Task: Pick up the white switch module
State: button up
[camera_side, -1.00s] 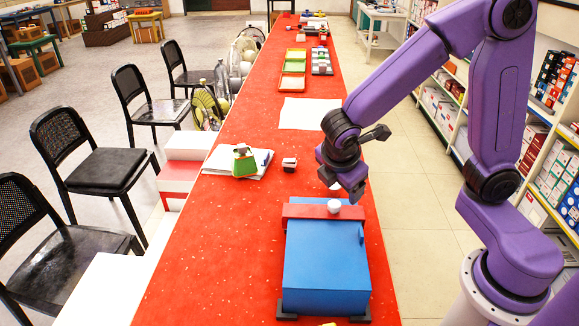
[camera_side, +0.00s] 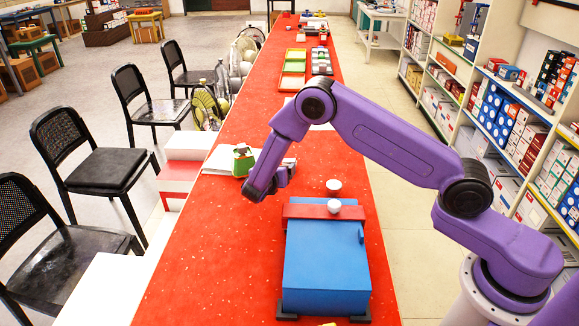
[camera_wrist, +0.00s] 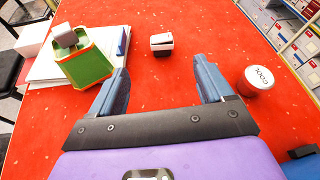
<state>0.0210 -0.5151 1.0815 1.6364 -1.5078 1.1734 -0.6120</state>
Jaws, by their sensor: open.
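The white switch module (camera_wrist: 162,43), a small box with a white top and dark lower body, stands on the red table in the wrist view. It lies beyond my gripper (camera_wrist: 161,72), roughly centred between the two blue fingers and apart from them. The fingers are spread wide with nothing between them. In the side view my gripper (camera_side: 262,186) hangs low over the left part of the table, and my arm hides the module there.
A green box (camera_wrist: 86,66) sits on white papers (camera_wrist: 42,70) to the left. A blue case (camera_side: 325,265) with a red bar (camera_side: 300,211) lies nearer the camera.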

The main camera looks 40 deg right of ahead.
aim_at(289, 160)
jog(key=x, duration=1.1)
jog(key=shift+w+d+f, duration=0.1)
jog(key=shift+d+f, duration=0.05)
jog(key=shift+d, duration=0.05)
jog(key=shift+f+x, duration=0.1)
jog(key=shift+x, duration=1.2)
jog(key=shift+f+x, duration=0.15)
jog(key=shift+x, duration=1.15)
jog(key=c, duration=1)
